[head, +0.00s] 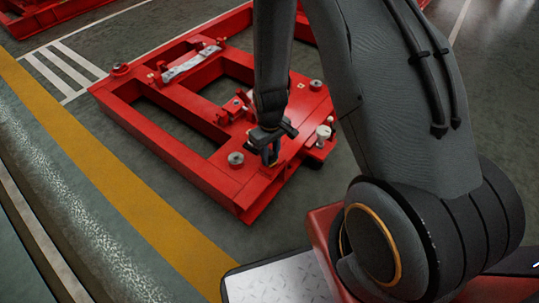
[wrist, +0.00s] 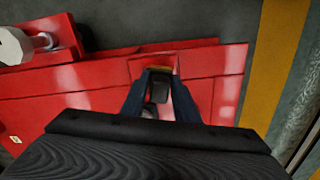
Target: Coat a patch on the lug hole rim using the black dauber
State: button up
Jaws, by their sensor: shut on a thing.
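My gripper (head: 269,154) is low over the near end of the red base frame (head: 205,172). In the wrist view its two dark fingers (wrist: 160,84) point at the frame and are shut on a small dark piece, taken as the black dauber (wrist: 159,93). Most of the dauber is hidden between the fingers, and its tip cannot be made out. Just beyond the fingertips is a red, box-like recess with a tan strip (wrist: 163,70). I cannot tell whether this is the lug hole rim, or whether the dauber touches it.
Round grey mounts (head: 236,159) stand on the frame near the gripper. A pale, white-topped fitting (head: 324,133) is to the right, and a metal strip (head: 190,64) lies farther back. A yellow floor line (head: 110,180) runs left of the frame, with clear floor between.

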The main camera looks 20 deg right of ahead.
jog(key=shift+w+d, duration=0.5)
jog(key=shift+d, duration=0.2)
jog(key=shift+w+d+p, duration=0.1)
jog(key=shift+p, duration=0.2)
jog(key=shift+w+d+f, duration=0.1)
jog(key=shift+w+d, duration=0.1)
jog(key=shift+d, duration=0.1)
jog(key=shift+s+d+p, duration=0.1)
jog(key=shift+s+p, duration=0.05)
jog(key=shift+p, duration=0.4)
jog(key=shift+s, duration=0.1)
jog(key=shift+s+a+p, duration=0.45)
jog(key=shift+a+p, duration=0.15)
jog(key=shift+a, duration=0.05)
jog(key=shift+s+a+p, duration=0.4)
jog(key=shift+a+p, duration=0.15)
jog(key=shift+a, duration=0.1)
jog(key=shift+p, duration=0.35)
